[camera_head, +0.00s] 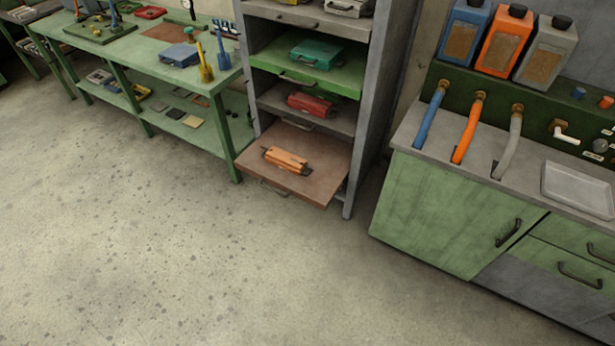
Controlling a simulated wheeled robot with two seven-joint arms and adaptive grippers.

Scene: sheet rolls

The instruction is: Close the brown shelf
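The brown shelf (312,187) is the lowest shelf of a grey rack (370,100). It is pulled out toward me, past the front of the rack, and looks slightly tilted. An orange case (286,160) lies on it. A dark handle (272,188) is on its front edge. Above it, the green shelf (340,81) also sticks out and carries a teal case (315,53). A grey shelf with a red case (311,103) sits between them. Neither of my grippers is in view.
A green workbench (140,45) with tools stands left of the rack. A green cabinet (440,210) with a counter, hoses and several bottles stands to the right. The concrete floor (180,240) in front of the rack is clear.

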